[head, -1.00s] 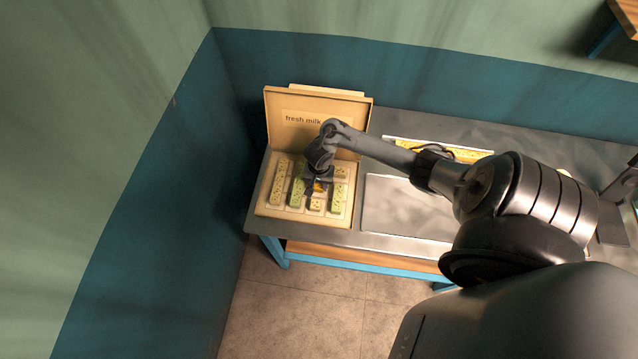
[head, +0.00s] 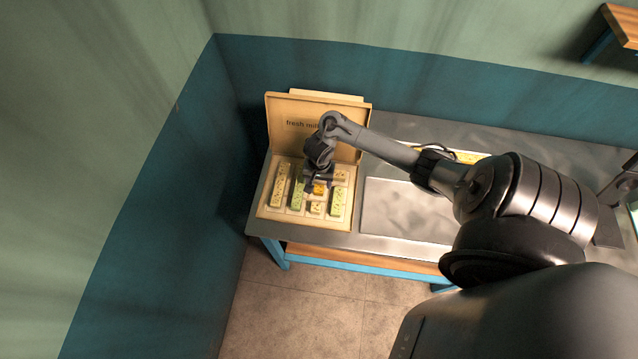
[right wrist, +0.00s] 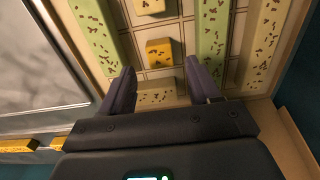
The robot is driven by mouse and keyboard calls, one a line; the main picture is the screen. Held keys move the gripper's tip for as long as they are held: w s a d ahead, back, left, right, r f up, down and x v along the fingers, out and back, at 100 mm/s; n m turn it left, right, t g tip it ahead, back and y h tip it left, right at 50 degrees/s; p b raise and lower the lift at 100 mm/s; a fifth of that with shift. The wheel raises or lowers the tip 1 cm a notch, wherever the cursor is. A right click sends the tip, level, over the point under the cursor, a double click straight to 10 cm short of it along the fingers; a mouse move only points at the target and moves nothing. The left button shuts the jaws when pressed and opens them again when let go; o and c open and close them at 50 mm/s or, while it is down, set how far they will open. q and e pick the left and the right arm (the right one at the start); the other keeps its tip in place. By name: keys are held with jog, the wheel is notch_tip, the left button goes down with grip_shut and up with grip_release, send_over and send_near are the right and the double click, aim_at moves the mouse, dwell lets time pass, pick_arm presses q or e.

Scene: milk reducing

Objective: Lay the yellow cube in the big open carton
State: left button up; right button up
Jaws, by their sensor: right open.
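The yellow cube (head: 319,189) lies in a middle cell of the big open carton (head: 268,213), among other pieces. It also shows in the right wrist view (right wrist: 160,51), beyond my fingertips and apart from them. The carton's lid (head: 289,108) stands up at the back and reads "fresh milk", partly hidden by my arm. My right gripper (head: 318,177) is just above the carton, beside the cube. In the right wrist view its two fingers (right wrist: 164,90) are spread with nothing held between them. My left gripper is not in view.
Long green bars (head: 298,196) and speckled cream pieces (head: 277,192) fill other cells around the cube. A shallow grey sink or tray area (head: 405,208) lies to the right of the carton. A wall stands close on the left and behind.

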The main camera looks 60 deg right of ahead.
aim_at(318, 189)
notch_tip(318, 189, up, 7)
jog(key=p, duration=0.4)
jog(key=a+r+n+t, duration=0.25)
jog(key=a+n, duration=0.65)
jog(key=a, duration=0.5)
jog(key=s+a+r+n+t, duration=0.1)
jog(key=s+a+r+n, duration=0.6)
jog(key=r, duration=0.5)
jog(key=s+a, duration=0.1)
jog(key=s, duration=0.1)
jog(key=shift+s+r, duration=0.3)
jog(key=shift+s, duration=0.05)
notch_tip(318, 189, up, 3)
jog(key=p, duration=0.2)
jog(key=shift+p, duration=0.35)
